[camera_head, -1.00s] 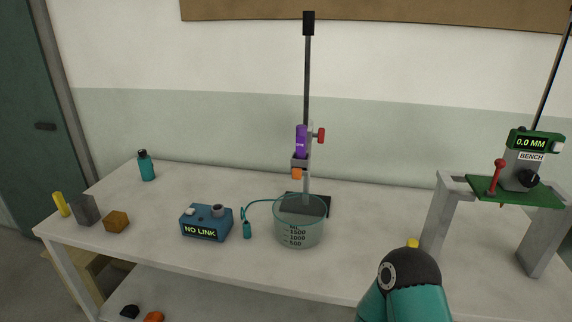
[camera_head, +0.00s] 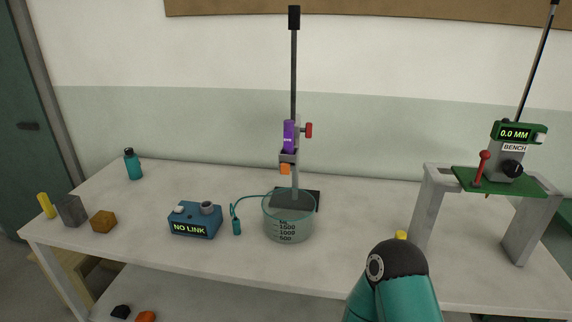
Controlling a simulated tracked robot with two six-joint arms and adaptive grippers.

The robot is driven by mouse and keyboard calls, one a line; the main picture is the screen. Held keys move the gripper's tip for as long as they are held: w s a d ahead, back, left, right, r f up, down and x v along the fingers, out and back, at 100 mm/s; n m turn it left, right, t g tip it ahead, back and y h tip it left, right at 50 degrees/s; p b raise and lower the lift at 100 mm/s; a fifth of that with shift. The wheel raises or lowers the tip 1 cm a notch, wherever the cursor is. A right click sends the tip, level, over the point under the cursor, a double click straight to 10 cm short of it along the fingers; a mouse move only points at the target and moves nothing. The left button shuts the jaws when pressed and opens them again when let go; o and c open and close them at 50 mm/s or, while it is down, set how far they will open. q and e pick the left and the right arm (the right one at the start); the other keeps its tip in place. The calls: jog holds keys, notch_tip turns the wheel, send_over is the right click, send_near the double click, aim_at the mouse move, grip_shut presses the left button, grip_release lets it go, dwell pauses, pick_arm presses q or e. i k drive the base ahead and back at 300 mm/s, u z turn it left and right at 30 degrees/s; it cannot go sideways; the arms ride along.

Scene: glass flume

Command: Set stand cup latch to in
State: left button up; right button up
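The stand (camera_head: 293,90) is a dark upright rod on a black base at the back middle of the bench. A grey clamp or cup holder (camera_head: 288,157) on the rod carries a purple cylinder (camera_head: 289,136). A red knob (camera_head: 308,130) sticks out to the right of the rod, and a small orange part (camera_head: 285,169), possibly the cup latch, sits under the holder. I cannot tell the latch's setting. A teal and black arm link of mine shows at the bottom right of centre. Neither gripper shows in the view.
A glass beaker (camera_head: 288,217) stands right in front of the stand. A blue "NO LINK" box (camera_head: 194,220) with a cabled teal probe (camera_head: 236,226) is to its left. A green-topped bench gauge (camera_head: 500,181) stands at right. A teal bottle (camera_head: 133,164) and small blocks (camera_head: 104,221) are at left.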

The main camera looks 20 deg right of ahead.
aim_at(285, 167)
jog(key=z, duration=1.15)
jog(key=k, duration=1)
jog(key=u, duration=1.1)
jog(key=i, duration=1)
jog(key=u, duration=0.05)
